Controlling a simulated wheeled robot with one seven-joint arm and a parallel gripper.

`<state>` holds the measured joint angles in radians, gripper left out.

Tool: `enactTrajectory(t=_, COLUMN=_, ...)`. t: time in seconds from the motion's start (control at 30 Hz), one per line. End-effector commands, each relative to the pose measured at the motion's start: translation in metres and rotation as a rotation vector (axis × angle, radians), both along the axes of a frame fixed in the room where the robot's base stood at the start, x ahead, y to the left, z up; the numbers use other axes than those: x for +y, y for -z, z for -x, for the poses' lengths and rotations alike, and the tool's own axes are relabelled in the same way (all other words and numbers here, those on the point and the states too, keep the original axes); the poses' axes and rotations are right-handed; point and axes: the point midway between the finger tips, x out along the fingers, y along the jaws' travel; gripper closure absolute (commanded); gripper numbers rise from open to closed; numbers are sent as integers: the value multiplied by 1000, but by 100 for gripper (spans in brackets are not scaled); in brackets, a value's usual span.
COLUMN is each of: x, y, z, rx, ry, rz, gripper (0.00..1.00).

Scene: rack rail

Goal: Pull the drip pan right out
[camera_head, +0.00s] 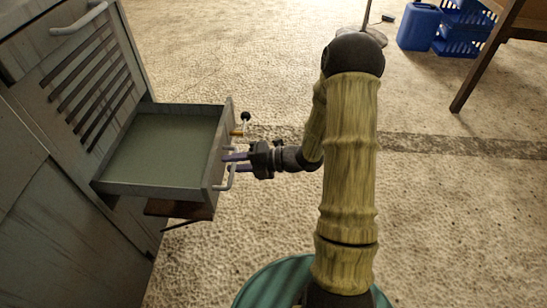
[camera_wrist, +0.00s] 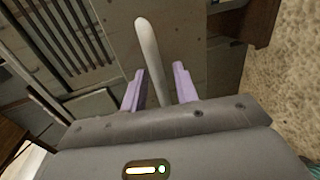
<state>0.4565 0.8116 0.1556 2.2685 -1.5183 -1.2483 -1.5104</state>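The drip pan (camera_head: 160,190) is a shallow grey box with a greenish floor, extending from the cabinet's front in the head view. Its inside looks empty. Its front panel carries a pale bar handle (camera_head: 229,180), which also shows in the wrist view (camera_wrist: 148,42). My gripper (camera_head: 238,162) is at this handle from the right. In the wrist view the handle bar runs between the two purple fingers of my gripper (camera_wrist: 159,88), with a visible gap beside it. The fingers look open around the bar. The pan's rear end at the cabinet opening is partly hidden.
The cabinet (camera_head: 60,110) has a slatted vent and another pale handle (camera_head: 80,20) above. A black-knobbed lever (camera_head: 244,118) stands by the pan's far front corner. A brown board (camera_head: 172,209) juts below the pan.

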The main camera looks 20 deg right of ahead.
Motion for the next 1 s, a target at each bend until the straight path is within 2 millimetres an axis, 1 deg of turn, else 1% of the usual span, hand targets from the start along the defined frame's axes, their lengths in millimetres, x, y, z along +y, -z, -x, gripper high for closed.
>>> enactTrajectory(t=0.17, x=-20, y=-7, z=8, rx=1, ry=5, rz=1, gripper=70)
enactTrajectory(t=0.8, x=-132, y=-33, z=59, rx=2, ry=3, rz=1, gripper=70)
enactTrajectory(t=0.9, x=-144, y=-35, z=64, rx=1, ry=2, rz=0, gripper=70)
enactTrajectory(t=1.0, x=-151, y=-35, z=68, rx=1, ry=0, rz=1, gripper=70)
